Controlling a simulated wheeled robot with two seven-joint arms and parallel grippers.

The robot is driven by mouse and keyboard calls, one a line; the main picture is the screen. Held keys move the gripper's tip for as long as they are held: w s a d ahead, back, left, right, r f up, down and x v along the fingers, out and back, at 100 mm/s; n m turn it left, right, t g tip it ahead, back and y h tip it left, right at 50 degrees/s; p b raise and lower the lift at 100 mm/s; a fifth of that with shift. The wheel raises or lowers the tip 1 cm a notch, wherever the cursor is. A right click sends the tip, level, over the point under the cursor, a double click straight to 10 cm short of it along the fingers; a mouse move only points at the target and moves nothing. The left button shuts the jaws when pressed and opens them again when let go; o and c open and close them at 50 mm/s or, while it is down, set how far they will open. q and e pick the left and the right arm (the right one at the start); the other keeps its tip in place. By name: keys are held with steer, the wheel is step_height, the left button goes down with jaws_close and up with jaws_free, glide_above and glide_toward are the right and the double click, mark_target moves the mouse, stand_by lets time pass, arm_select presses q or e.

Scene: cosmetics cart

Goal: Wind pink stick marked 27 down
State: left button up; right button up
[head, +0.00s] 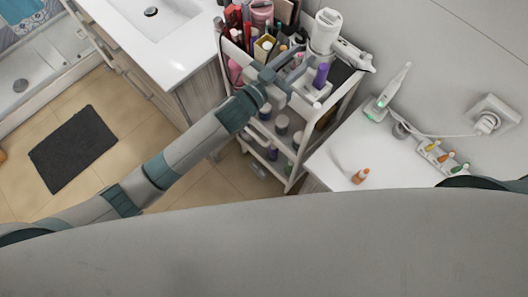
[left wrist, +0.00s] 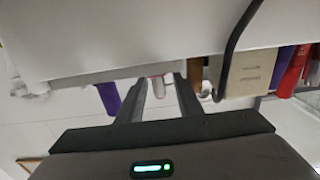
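My left arm reaches from the lower left to the cart, and my left gripper (head: 286,80) is over the cart's top tray. In the left wrist view the two fingers of my left gripper (left wrist: 164,82) stand apart. A small pink and clear item (left wrist: 158,88) shows between the fingers, nearer the left one. It may be the pink stick, but no number 27 is readable. I cannot tell whether a finger touches it. My right gripper does not show.
The white cart (head: 341,97) holds crowded cosmetics, with a purple bottle (head: 320,76) right of my gripper and a white hair dryer (head: 325,30) behind. A sink counter (head: 178,52) stands left.

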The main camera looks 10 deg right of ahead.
arm_select(q)
steer(key=shift+s+d+n+t+y, duration=0.1)
steer(key=shift+n+t+y, duration=1.9)
steer(key=shift+y, duration=0.2)
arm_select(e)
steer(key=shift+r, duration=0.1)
